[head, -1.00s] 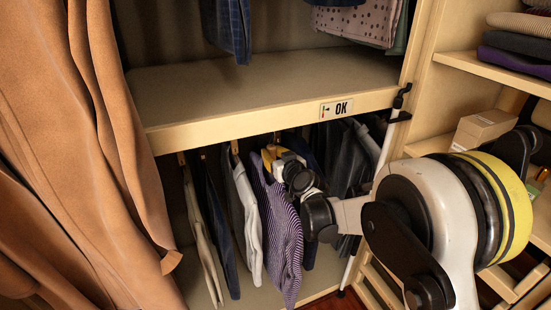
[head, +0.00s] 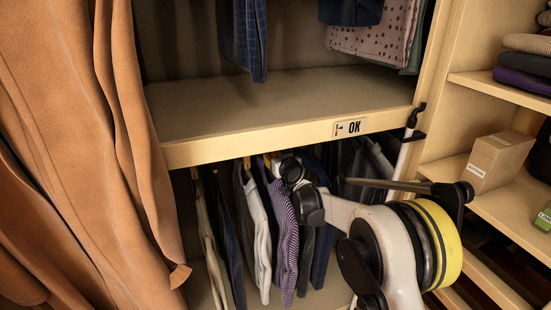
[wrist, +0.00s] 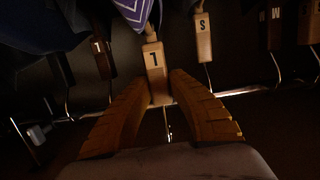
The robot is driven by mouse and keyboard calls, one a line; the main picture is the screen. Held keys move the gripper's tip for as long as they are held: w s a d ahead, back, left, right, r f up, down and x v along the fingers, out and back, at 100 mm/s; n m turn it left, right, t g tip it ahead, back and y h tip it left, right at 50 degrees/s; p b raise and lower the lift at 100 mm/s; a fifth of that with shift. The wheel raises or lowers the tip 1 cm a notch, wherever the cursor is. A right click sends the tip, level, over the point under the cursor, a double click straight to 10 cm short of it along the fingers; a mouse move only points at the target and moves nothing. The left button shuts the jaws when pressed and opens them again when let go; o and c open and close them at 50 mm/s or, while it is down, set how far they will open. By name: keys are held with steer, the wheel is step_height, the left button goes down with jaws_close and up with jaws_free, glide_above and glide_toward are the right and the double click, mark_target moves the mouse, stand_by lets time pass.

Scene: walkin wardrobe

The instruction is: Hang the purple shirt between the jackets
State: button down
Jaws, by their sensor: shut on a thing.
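The purple striped shirt (head: 284,240) hangs upright in the lower closet bay, between a white garment (head: 258,235) on its left and dark garments (head: 322,255) on its right. In the wrist view a strip of its patterned purple cloth (wrist: 133,10) shows at the top. My gripper (wrist: 158,88) has its yellow fingers on either side of a wooden hanger block (wrist: 155,68), closed on it. A metal rod (wrist: 240,92) crosses behind the fingers. Whether this hanger's hook rests on the rod I cannot tell. In the head view my wrist hides the fingers.
Other hangers with lettered blocks (wrist: 203,38) flank the held one closely. Large brown coats (head: 80,150) fill the left foreground. Side shelves (head: 500,175) hold a cardboard box (head: 497,160).

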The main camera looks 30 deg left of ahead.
steer(key=x, duration=0.2)
steer(key=r+x, duration=0.1)
steer(key=x, duration=0.4)
steer(key=shift+a+r, duration=0.1)
steer(key=shift+a, duration=0.1)
steer(key=shift+d+f, duration=0.1)
steer(key=shift+f, duration=1.65)
steer(key=c, duration=1.3)
jaws_free()
steer(key=shift+o, duration=0.2)
steer(key=v, duration=1.2)
steer(key=shift+d, duration=0.1)
